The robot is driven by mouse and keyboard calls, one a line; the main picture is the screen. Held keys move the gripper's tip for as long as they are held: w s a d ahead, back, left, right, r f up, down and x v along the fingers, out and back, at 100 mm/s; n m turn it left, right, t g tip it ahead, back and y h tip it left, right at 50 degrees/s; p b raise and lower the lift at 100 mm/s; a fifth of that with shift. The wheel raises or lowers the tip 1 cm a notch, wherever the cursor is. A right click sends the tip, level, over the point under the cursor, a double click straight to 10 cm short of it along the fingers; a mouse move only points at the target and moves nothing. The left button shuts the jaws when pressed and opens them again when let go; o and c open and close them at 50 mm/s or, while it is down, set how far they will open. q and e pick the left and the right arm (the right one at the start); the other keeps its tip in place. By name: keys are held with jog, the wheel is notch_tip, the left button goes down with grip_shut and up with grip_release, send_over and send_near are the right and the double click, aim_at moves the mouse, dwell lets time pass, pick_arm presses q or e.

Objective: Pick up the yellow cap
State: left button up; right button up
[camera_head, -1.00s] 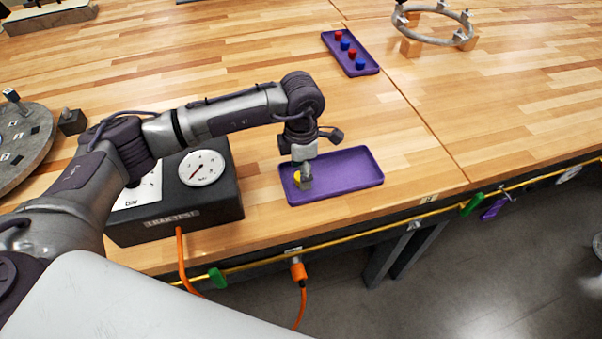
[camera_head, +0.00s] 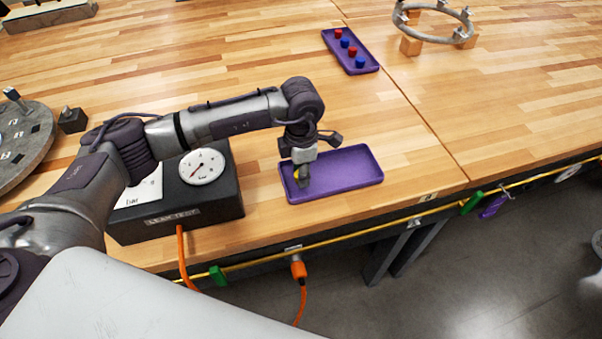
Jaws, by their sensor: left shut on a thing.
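The yellow cap (camera_head: 296,173) shows as a small yellow patch at my left gripper's fingers, over the left part of the near purple tray (camera_head: 350,174). My left gripper (camera_head: 303,182) points down and is shut on the cap. The fingers hide most of the cap. I cannot tell whether the cap still touches the tray floor. My right gripper is not in view.
A black leak test box (camera_head: 190,205) with gauges stands left of the tray. A far purple tray (camera_head: 371,71) holds several red and blue caps. A metal ring (camera_head: 432,40) stands on wooden blocks at the back. A yellow hose (camera_head: 395,220) runs along the table's front edge.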

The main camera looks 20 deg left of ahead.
pick_arm(q)
jog(key=shift+r+b, duration=0.3)
jog(key=shift+r, duration=0.2)
notch_tip(320, 180, up, 3)
jog(key=shift+w+f+b, duration=0.1)
jog(key=shift+f+b, duration=0.05)
jog(key=shift+b, duration=0.5)
jog(key=w+d+r+b, duration=0.2)
jog(key=d+r, duration=0.5)
jog(key=d, duration=0.4)
jog(key=shift+w+d+b, duration=0.2)
jog(key=shift+w+b, duration=0.1)
jog(key=shift+b, duration=0.45)
jog(key=shift+o, duration=0.4)
jog(key=shift+r, duration=0.1)
grip_shut()
